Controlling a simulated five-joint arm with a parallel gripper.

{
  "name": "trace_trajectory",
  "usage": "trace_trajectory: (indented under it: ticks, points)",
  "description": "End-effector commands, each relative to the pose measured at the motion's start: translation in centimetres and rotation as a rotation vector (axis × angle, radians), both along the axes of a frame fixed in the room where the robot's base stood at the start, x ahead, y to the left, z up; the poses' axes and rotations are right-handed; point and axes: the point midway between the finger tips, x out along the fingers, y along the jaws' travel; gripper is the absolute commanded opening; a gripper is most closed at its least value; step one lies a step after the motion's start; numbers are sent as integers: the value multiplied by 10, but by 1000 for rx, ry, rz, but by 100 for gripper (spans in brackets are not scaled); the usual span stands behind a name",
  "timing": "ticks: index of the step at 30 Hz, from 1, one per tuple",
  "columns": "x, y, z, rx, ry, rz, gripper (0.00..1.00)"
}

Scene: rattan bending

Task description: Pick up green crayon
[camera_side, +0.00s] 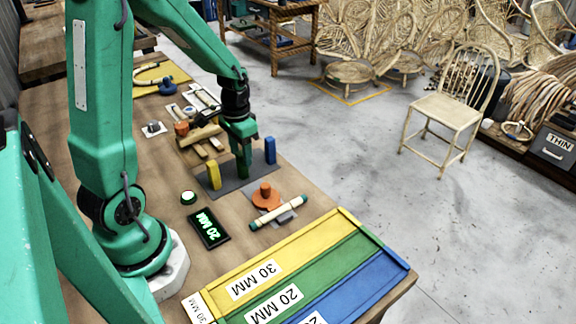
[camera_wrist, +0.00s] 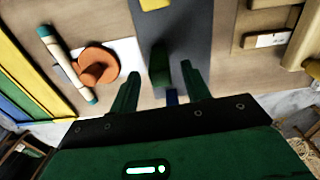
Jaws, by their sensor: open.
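The green crayon (camera_wrist: 158,65) is a dark green upright block on a grey mat (camera_wrist: 196,22). In the wrist view it shows between the two fingertips of my gripper (camera_wrist: 160,73), with a gap on each side. In the side view my gripper (camera_side: 242,152) points down over the middle of the mat, between a yellow block (camera_side: 213,176) and a blue block (camera_side: 270,151). There the green of crayon and fingers blends, so their exact edges are hard to tell. My gripper is open and holds nothing.
An orange knobbed disc (camera_side: 266,196) and a cream rod with teal ends (camera_side: 278,213) lie in front of the mat. Yellow, green and blue labelled trays (camera_side: 345,217) fill the table's near end.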

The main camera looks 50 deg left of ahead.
Motion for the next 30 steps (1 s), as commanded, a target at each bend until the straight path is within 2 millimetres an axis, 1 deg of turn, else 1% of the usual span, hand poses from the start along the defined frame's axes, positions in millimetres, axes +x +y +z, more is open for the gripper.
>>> trace_trajectory:
  ticks: [3,7,23,26,30]
  points:
    - [-1,0,-12,-1,3,0,47]
    - [0,0,-18,0,1,0,47]
    - [0,0,-19,0,0,0,47]
    - [0,0,-19,0,0,0,30]
    - [0,0,-19,0,0,0,2]
